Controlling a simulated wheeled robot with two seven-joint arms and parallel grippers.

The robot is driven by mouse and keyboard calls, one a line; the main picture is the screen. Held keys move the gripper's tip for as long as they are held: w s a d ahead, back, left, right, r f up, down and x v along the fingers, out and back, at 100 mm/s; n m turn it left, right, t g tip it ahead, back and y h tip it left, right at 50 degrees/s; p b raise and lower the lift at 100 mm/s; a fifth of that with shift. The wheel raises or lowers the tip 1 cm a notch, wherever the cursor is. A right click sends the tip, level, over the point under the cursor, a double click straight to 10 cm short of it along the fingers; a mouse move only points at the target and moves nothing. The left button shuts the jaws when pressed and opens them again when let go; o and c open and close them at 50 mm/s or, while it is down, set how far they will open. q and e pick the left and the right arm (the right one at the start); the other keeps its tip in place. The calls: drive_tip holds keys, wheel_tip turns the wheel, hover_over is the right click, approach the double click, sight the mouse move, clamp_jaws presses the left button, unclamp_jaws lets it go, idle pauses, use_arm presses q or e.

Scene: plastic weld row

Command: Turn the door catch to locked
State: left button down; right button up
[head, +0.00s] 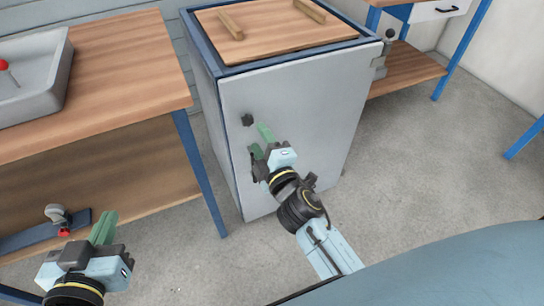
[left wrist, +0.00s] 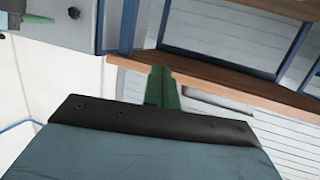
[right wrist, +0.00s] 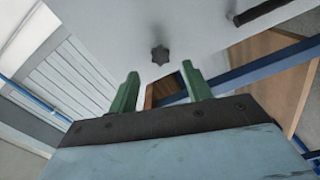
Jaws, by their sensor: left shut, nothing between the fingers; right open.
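The catch appears as a small dark knob (head: 247,119) on the grey cabinet door (head: 290,105), near its left edge. In the right wrist view it is a dark star-shaped knob (right wrist: 160,55), ahead of and between the fingertips. It also shows in the left wrist view (left wrist: 74,13). Which way it is turned I cannot tell. My right gripper (head: 260,142) is open and empty in front of the door, just below the knob and apart from it. My left gripper (head: 103,228) is shut and empty at the lower left, away from the cabinet.
A wooden workbench (head: 120,60) with a grey tray (head: 40,95) stands left of the cabinet. Its lower shelf holds a blue item (head: 25,240). A dark bar (right wrist: 262,11) is on the door. Another bench (head: 405,72) is behind right. The floor at right is clear.

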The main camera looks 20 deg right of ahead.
use_arm(q)
drive_tip(key=shift+s+a+f+g+y, duration=0.2)
drive_tip(key=shift+s+f+g, duration=0.1)
drive_tip(key=shift+f+g, duration=0.25)
drive_tip(key=shift+s+a+f+g+y, duration=0.1)
drive_tip(key=shift+s+a+f+g, duration=0.2)
drive_tip(key=shift+f, duration=0.35)
use_arm(e)
drive_tip(key=s, duration=0.6)
drive_tip(key=shift+s+d, duration=0.15)
drive_tip(key=shift+s, duration=0.25)
use_arm(q)
drive_tip(key=shift+d, duration=0.1)
